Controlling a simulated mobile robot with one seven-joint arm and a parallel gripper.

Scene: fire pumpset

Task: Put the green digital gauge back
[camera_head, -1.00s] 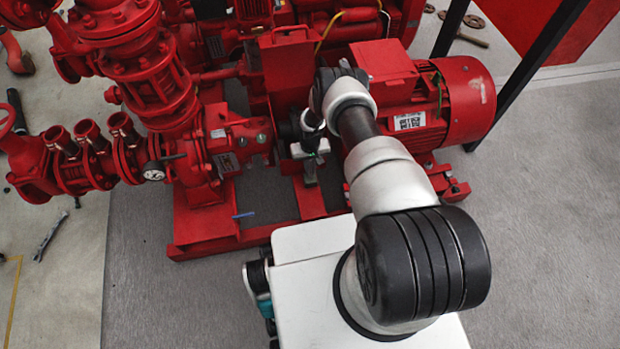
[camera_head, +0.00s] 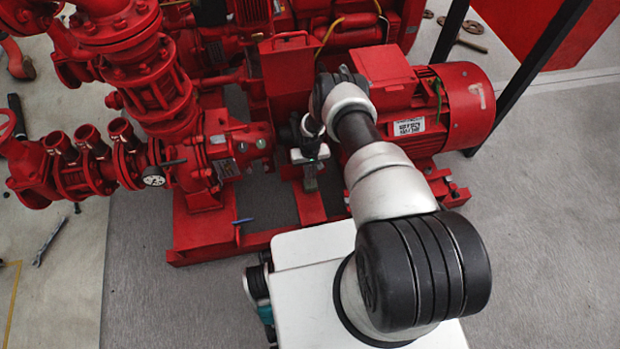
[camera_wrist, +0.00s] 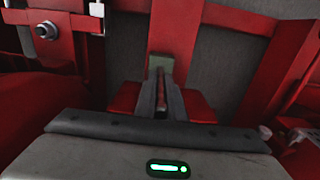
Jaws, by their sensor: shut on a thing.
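My gripper (camera_head: 311,181) hangs fingers-down in front of the red pump frame, between the pump and the motor. In the wrist view, my gripper (camera_wrist: 163,95) has its two dark fingers close together, with a thin gap between them. A small grey-green piece, seemingly the edge of the green digital gauge (camera_wrist: 160,62), shows at the fingertips. Most of it is hidden by the fingers, and its face cannot be seen. I cannot tell whether it touches the red frame below.
Red frame beams (camera_wrist: 173,30) lie close below and around the fingers. A white dial gauge (camera_head: 154,176) sits on the pipework at left. The red motor (camera_head: 455,110) is at right. A blue pen-like item (camera_head: 243,221) and a wrench (camera_head: 50,241) lie at left.

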